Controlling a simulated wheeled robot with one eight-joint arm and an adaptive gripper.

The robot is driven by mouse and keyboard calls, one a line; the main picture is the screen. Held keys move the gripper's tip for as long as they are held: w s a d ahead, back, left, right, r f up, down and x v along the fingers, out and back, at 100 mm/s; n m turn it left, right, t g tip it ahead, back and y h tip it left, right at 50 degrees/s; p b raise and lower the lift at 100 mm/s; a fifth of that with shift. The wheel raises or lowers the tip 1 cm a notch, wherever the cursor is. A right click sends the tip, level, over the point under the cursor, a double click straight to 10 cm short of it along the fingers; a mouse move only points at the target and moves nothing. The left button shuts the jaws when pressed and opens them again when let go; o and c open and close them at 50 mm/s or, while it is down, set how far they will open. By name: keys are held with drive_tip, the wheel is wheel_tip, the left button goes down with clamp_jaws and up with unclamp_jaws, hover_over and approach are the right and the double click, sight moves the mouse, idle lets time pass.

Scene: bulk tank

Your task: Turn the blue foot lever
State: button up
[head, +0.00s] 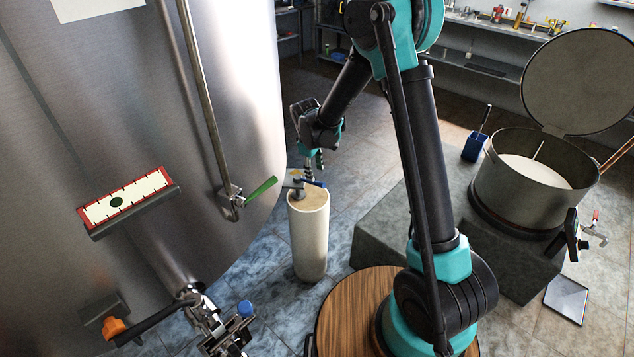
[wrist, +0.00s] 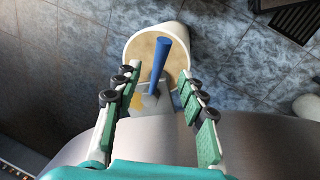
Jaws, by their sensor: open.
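The blue foot lever (head: 315,184) sits on a metal fitting on top of a pale cylindrical post (head: 309,240) beside the tank. In the wrist view the blue lever (wrist: 160,62) points up the picture, over the post's tan top. My gripper (head: 312,170) is just above the lever in the head view and partly hides the fitting. In the wrist view my gripper (wrist: 160,80) is open and empty, with the lever between its two green-padded fingers. I cannot tell whether either finger touches it.
A lidded vat (head: 485,180) stands on a grey block at right. Tiled floor lies around the post.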

sight(317, 182)
drive_tip(key=f, duration=0.4)
drive_tip(key=w+f, duration=0.1)
drive_tip(key=f, duration=0.1)
drive_tip(key=shift+d+f, duration=0.3)
drive_tip(key=shift+f, duration=0.1)
clamp_jaws()
drive_tip(key=shift+w, duration=0.1)
